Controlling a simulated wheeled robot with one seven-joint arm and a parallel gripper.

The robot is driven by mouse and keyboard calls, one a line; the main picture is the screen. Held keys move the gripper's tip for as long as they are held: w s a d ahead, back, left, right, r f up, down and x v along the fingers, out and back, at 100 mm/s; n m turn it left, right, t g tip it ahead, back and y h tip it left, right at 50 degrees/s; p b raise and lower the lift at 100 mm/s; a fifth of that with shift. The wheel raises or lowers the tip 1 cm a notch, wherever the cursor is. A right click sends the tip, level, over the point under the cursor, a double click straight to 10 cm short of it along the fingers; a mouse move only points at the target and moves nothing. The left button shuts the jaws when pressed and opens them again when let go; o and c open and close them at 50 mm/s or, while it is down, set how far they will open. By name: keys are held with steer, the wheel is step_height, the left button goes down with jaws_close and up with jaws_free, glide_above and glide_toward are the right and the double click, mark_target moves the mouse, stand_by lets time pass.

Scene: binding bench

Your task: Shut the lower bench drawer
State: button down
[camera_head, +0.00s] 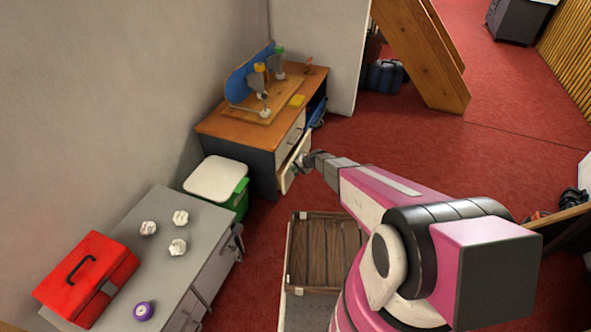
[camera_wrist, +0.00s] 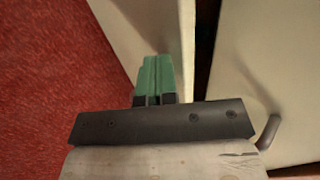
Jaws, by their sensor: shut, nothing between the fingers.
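The wooden-topped bench (camera_head: 250,127) stands against the wall in the head view. Its lower drawer (camera_head: 290,172) is pulled partway out, with its pale front standing off the bench face. My gripper (camera_head: 301,164) is at that front and hides part of it. In the wrist view my green fingers (camera_wrist: 155,78) are together with nothing between them. They are over a cream panel (camera_wrist: 145,30); I cannot tell whether they touch it. A dark gap separates it from a second cream panel (camera_wrist: 265,65), which has a grey handle (camera_wrist: 268,131).
A green bin with a white lid (camera_head: 215,179) stands left of the bench. A wooden crate (camera_head: 325,250) is on the floor in front. A grey cabinet (camera_head: 165,222) at lower left bears a red toolbox (camera_head: 85,275).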

steer(key=shift+w+a, duration=0.25)
steer(key=shift+a, duration=0.55)
steer(key=shift+w+a, duration=0.3)
steer(key=shift+a, duration=0.55)
steer(key=shift+w+a, duration=0.25)
steer(key=shift+a, duration=0.55)
steer(key=s+d+f+v, duration=0.1)
steer(key=d+f+v, duration=0.1)
steer(key=v, duration=1.1)
steer(key=s+d+r+n+g+h, duration=0.1)
steer(key=s+d+r+h, duration=0.3)
steer(key=s+d+r, duration=0.7)
steer(key=s+d+r+n+g+h, duration=0.2)
steer(key=s+d+r+h, duration=0.3)
steer(key=s+d+r, duration=0.5)
steer(key=s+r, duration=0.7)
steer(key=shift+d+r+n, duration=0.3)
steer(key=shift+d+r, duration=0.05)
steer(key=shift+d, duration=0.05)
